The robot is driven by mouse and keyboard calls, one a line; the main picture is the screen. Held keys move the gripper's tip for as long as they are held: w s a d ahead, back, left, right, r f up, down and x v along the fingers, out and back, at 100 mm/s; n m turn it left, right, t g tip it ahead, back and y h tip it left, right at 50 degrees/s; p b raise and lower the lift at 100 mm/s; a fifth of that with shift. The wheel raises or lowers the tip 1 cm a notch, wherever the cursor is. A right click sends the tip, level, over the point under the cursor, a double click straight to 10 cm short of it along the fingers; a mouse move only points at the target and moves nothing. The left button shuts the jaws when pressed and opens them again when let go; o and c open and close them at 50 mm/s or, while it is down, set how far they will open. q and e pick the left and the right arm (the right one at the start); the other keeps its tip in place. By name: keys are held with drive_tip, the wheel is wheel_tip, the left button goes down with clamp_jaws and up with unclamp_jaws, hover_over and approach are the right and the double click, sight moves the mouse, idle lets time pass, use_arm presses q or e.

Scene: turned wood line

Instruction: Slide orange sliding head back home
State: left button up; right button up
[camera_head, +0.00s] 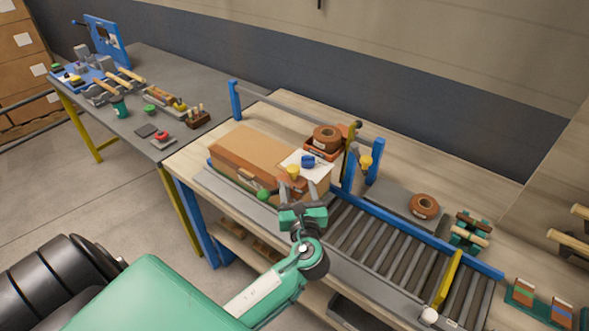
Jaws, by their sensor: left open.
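The orange sliding head (313,154) appears as a small orange block with a brown tape roll (326,136) on it. It sits at the back right of the cardboard box (247,158), near the blue-posted rail (290,112). A yellow knob (293,171) stands in front of it; I cannot tell whether they are joined. My left gripper (298,188) is open, its fingers pointing up toward the yellow knob at the box's front right. I cannot tell whether they touch it. My right gripper is not in view.
A roller conveyor (385,246) runs right from the box, with a yellow stop (447,279) across it. A grey plate (391,203) with another brown roll (424,206) lies behind it. A grey bench (190,85) with tools stands at the left.

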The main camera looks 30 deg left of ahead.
sight(294, 173)
use_arm(q)
drive_tip(key=p+x, duration=0.1)
drive_tip(key=x, duration=0.3)
drive_tip(key=shift+w+a+r, duration=0.15)
drive_tip(key=shift+w+a, duration=0.05)
drive_tip(key=shift+a, duration=0.05)
drive_tip(key=shift+w+a, duration=0.35)
drive_tip(key=shift+w, duration=0.1)
drive_tip(key=shift+w+a+f, duration=0.1)
drive_tip(key=shift+f, duration=0.1)
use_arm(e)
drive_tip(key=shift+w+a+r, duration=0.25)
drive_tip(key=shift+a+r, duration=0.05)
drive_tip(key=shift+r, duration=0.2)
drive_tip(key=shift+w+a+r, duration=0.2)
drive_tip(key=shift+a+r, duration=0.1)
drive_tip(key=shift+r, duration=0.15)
use_arm(q)
drive_tip(key=shift+c, duration=0.4)
